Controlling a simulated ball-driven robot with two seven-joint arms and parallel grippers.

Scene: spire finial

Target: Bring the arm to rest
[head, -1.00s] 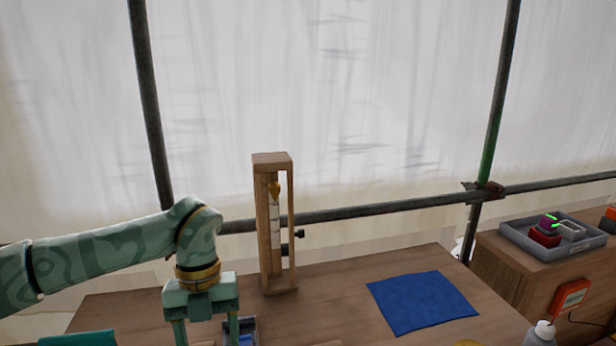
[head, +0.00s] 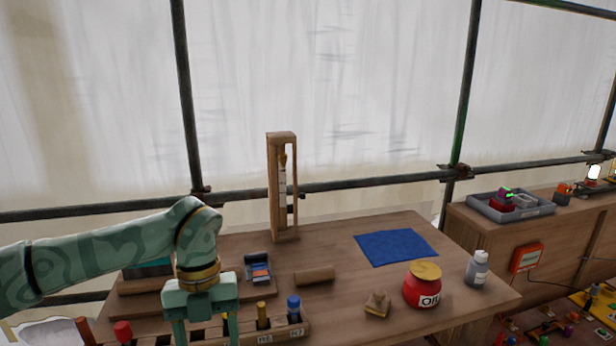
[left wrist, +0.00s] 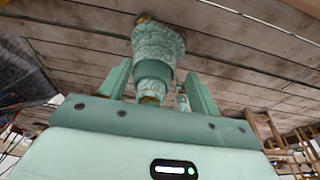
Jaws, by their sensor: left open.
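My left arm comes in from the left in the head view. Its gripper (head: 203,328) points down over the left part of the wooden workbench (head: 345,300), in front of a tool rack (head: 292,332). The fingers are apart, with nothing seen held between them; their tips are cut off by the lower picture edge. In the left wrist view the two fingers of the gripper (left wrist: 158,85) stand apart, with a patterned green part of my own body beyond them. My right gripper is in neither view.
A wooden upright frame (head: 272,190) stands at the bench's back. A blue cloth (head: 396,247), red oil pot (head: 422,289), grey bottle (head: 477,269) and wooden roll (head: 314,276) lie or stand rightward. A grey tray (head: 530,207) sits on a side cabinet.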

